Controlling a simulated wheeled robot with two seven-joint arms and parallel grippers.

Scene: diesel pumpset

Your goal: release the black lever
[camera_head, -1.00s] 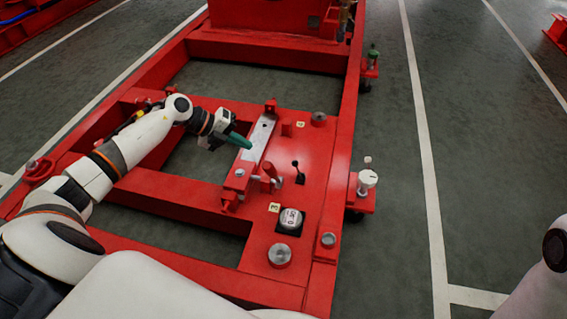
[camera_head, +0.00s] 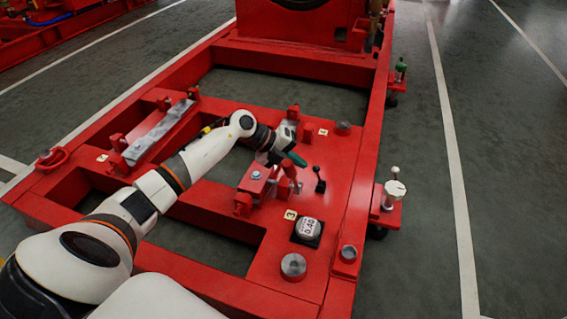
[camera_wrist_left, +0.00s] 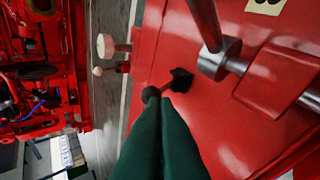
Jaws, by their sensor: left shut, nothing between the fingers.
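The black lever (camera_head: 318,177) stands on the red plate, leaning slightly, with a round knob on top. My left gripper (camera_head: 302,162) has green fingers, shut and empty, just left of the lever's knob. A small gap seems to show between them. In the left wrist view, the green fingers (camera_wrist_left: 160,112) point up at the black lever (camera_wrist_left: 155,93), whose knob sits right at their tips. I cannot tell there whether they touch. The fingers hide part of the plate near the lever. My right gripper is not in view.
A red clamp with an upright handle (camera_head: 290,180) stands left of the lever, close under my gripper. A white knob on a bracket (camera_head: 393,193) is at the right. The plate right of the lever is clear.

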